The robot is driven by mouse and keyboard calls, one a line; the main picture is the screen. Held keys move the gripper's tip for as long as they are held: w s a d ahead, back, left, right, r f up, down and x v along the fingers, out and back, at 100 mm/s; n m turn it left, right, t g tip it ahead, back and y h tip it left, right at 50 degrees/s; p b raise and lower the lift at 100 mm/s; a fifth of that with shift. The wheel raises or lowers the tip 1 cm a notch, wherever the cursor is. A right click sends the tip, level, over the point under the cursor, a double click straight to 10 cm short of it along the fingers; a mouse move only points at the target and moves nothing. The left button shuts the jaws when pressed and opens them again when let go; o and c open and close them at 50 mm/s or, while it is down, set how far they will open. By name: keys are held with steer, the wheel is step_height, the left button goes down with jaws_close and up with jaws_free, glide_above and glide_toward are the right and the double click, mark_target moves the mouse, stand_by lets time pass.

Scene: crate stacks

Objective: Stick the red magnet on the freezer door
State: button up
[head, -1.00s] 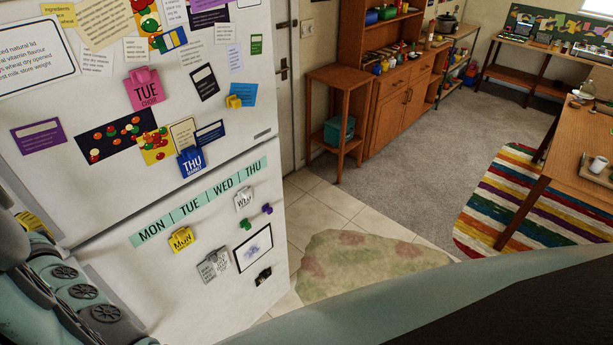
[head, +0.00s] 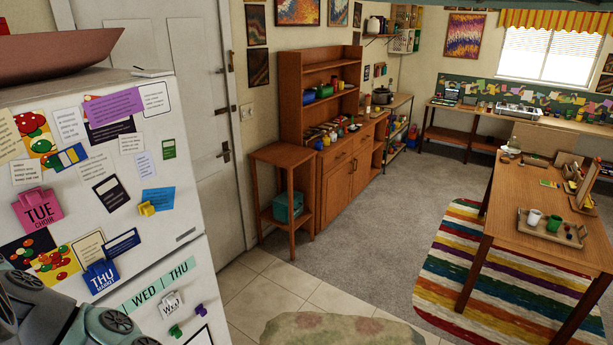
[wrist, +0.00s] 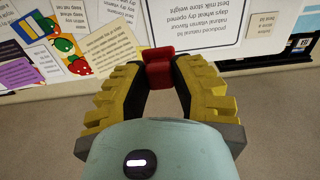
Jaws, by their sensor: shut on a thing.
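The red magnet (wrist: 158,68) shows in the wrist view as a small red block between the fingertips. My gripper (wrist: 158,72) has yellow ribbed fingers and is shut on it. The magnet is in front of the paper-covered white door; whether it touches cannot be told. The lower door (head: 206,285) has a green day strip (head: 160,285). My arm covers the lower left there; gripper and red magnet do not show.
A brown-red bowl-like thing (head: 60,55) sits on top of the fridge. A wooden stand (head: 285,160) and cabinet (head: 345,180) stand along the wall. A table (head: 530,205) with a tray stands on a striped rug (head: 440,260). The floor between is mostly clear.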

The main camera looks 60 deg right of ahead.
steer(key=shift+w+f, duration=0.15)
steer(key=shift+w, duration=0.5)
steer(key=w+b, duration=0.1)
steer(key=w, duration=0.7)
steer(key=shift+b, duration=0.35)
steer(key=shift+w, duration=0.2)
steer(key=shift+o, duration=0.2)
steer(key=shift+w+b, duration=0.1)
steer(key=shift+b, duration=0.35)
stand_by(0.7)
steer(key=o, duration=1)
steer(key=shift+c, duration=0.2)
